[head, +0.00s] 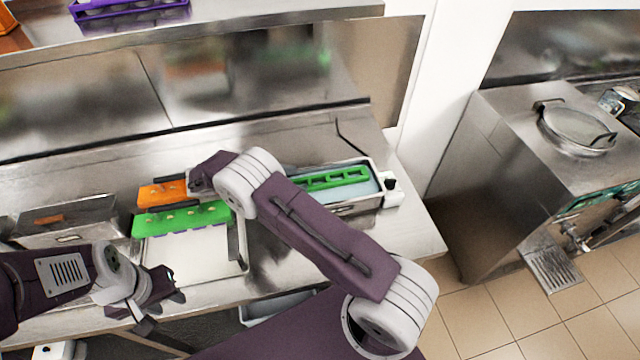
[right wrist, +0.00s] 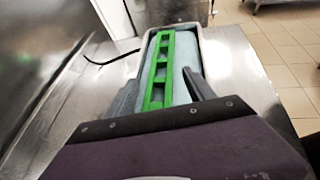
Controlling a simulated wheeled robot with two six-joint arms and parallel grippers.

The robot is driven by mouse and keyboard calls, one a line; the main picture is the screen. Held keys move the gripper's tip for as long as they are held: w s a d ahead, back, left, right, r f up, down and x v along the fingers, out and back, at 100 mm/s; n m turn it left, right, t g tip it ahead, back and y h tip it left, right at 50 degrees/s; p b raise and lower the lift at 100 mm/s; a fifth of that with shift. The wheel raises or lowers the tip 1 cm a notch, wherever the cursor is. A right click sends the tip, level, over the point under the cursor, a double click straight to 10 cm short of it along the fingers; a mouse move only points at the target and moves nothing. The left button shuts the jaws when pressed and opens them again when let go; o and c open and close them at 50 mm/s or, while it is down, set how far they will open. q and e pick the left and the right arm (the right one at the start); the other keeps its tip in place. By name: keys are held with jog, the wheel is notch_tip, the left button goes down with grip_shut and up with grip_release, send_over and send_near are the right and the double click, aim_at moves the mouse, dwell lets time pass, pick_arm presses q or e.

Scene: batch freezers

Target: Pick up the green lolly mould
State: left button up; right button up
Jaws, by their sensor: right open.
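A long green slotted mould (head: 333,178) lies in the blue-filled metal bath (head: 345,208) on the counter; it also shows in the right wrist view (right wrist: 157,82). Another green mould (head: 180,219), with small pale bumps on top, sits at the back of a white tray (head: 190,258). My right gripper (right wrist: 160,78) is open, one finger on each side of the slotted mould in the wrist view; I cannot tell whether they touch it. Its fingers are hidden in the head view.
An orange mould (head: 160,193) lies behind the bumpy green one. A metal container (head: 68,220) stands at the counter's left. A purple mould (head: 130,10) is on the shelf above. A steel machine (head: 540,140) stands at right across a gap of tiled floor.

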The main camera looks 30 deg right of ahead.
aim_at(326, 179)
jog(key=shift+d, duration=0.35)
jog(key=p+x, duration=0.2)
jog(key=x, duration=0.1)
jog(key=shift+w+d+f, duration=0.1)
jog(key=shift+d+f, duration=0.2)
jog(key=shift+s+d+f+p, duration=0.1)
jog(key=shift+s+d+p, duration=0.1)
jog(key=shift+d+p, duration=0.4)
jog(key=shift+s+d+f+p, duration=0.1)
jog(key=shift+s+d+p, duration=0.05)
jog(key=shift+d+p, duration=0.45)
jog(key=shift+d+f+p, duration=0.35)
jog(key=shift+d+f, duration=0.4)
jog(key=shift+d, duration=0.2)
jog(key=shift+d+f, duration=0.15)
jog(key=shift+f, duration=0.05)
jog(key=shift+r, duration=0.1)
grip_shut()
